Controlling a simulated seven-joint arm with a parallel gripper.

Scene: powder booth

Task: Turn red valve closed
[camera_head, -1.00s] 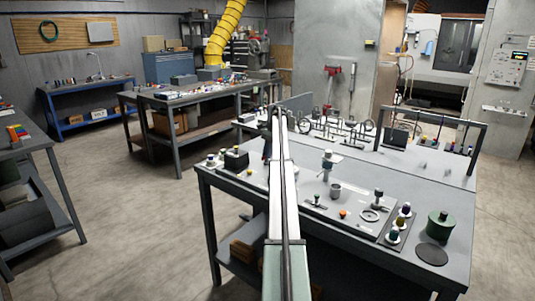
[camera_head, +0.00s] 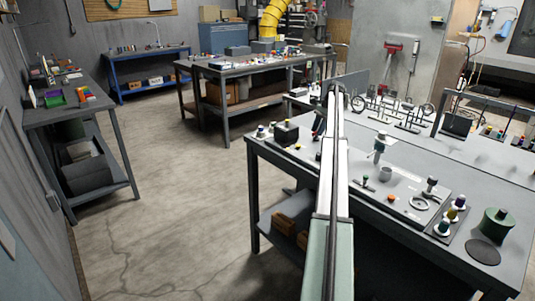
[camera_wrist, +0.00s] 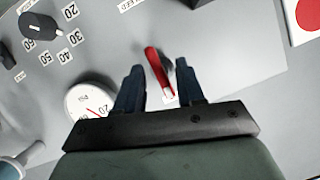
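The red valve shows in the wrist view as a slim red lever (camera_wrist: 158,72) on a grey panel, tilted slightly from upright. My gripper (camera_wrist: 159,78) is open, one dark blue finger on each side of the lever's line. The lever's lower end lies between the fingers in the picture, with visible gaps on both sides; I cannot tell how far it is in depth. In the head view my arm reaches over the near bench, and the red lever cannot be made out there.
Beside the lever are a white gauge (camera_wrist: 90,102) with a red needle and a black knob (camera_wrist: 37,25) with a numbered scale. A red-disc label (camera_wrist: 307,14) is at upper right. The near bench (camera_head: 300,160) holds several small parts and a green cylinder (camera_head: 496,224).

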